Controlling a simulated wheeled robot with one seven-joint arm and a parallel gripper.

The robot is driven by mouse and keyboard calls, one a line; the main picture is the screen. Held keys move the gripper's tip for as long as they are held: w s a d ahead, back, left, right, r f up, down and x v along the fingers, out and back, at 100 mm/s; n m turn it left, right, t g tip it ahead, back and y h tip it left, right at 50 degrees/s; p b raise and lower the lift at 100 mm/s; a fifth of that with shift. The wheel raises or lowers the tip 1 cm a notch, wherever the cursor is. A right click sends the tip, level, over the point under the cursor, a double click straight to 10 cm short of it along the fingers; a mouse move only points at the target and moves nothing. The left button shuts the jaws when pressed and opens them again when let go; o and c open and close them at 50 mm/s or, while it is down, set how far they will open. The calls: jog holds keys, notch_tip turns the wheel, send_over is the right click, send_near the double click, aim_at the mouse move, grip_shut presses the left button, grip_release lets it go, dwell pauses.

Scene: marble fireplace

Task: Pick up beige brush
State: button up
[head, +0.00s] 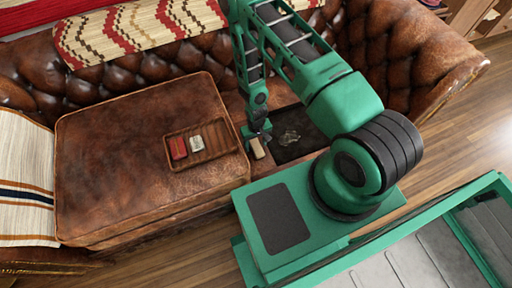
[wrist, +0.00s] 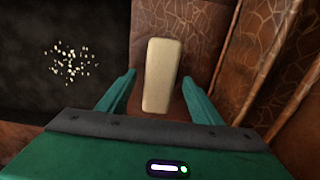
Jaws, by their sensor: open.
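The beige brush (wrist: 161,72) is a plain rounded block in the wrist view, lying lengthwise on the brown leather. My gripper (wrist: 159,82) is open, with one green finger on each side of the brush's near half. Gaps show between the brush and both fingers. In the head view the brush (head: 257,149) shows as a small beige block just below my gripper (head: 256,136), beside the dark mat. Whether the fingers are down at the brush's height I cannot tell.
A dark mat (head: 303,152) with pale specks lies right of the brush. Left of it, a brown tray (head: 225,136) holds a red item (head: 178,148) and a whitish item (head: 196,143) on a raised leather cushion (head: 110,175). The sofa back rises behind.

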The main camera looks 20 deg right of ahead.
aim_at(256, 145)
jog(key=shift+f, duration=0.8)
jog(key=c, duration=1.2)
jog(key=shift+r, duration=5)
